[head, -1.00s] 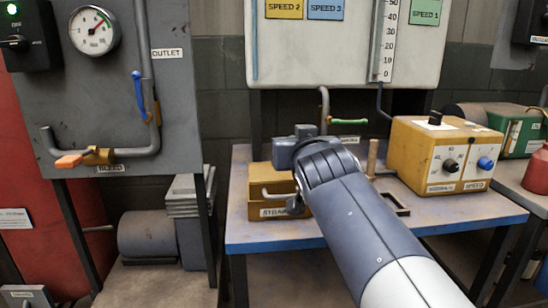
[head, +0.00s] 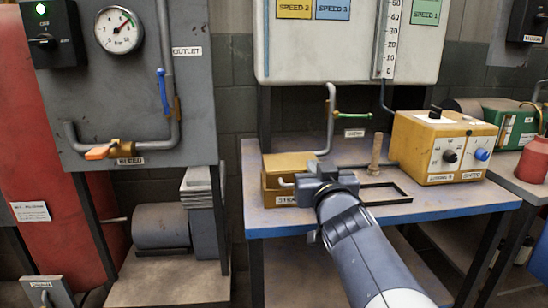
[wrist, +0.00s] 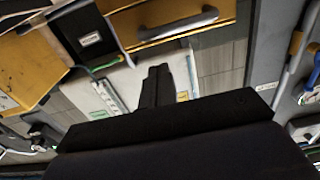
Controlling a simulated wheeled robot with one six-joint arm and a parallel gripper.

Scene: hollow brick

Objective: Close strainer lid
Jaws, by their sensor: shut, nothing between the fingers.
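The strainer (head: 288,166) is a yellow box at the left end of the blue-edged table, with a partly covered label on its front. Its lid looks flat on top, but I cannot tell whether it is fully down. A grey handle bar shows at its front; in the wrist view the handle (wrist: 178,25) crosses a yellow face at the top. My gripper (wrist: 158,72) is shut and empty, with its fingertips apart from the handle in that picture. In the head view my gripper's dark body covers the strainer's right front part, and its fingertips are hidden.
A yellow control box (head: 440,148) with knobs stands at the table's right. A wooden peg (head: 376,152) and a dark flat frame (head: 398,188) are behind and right of my gripper.

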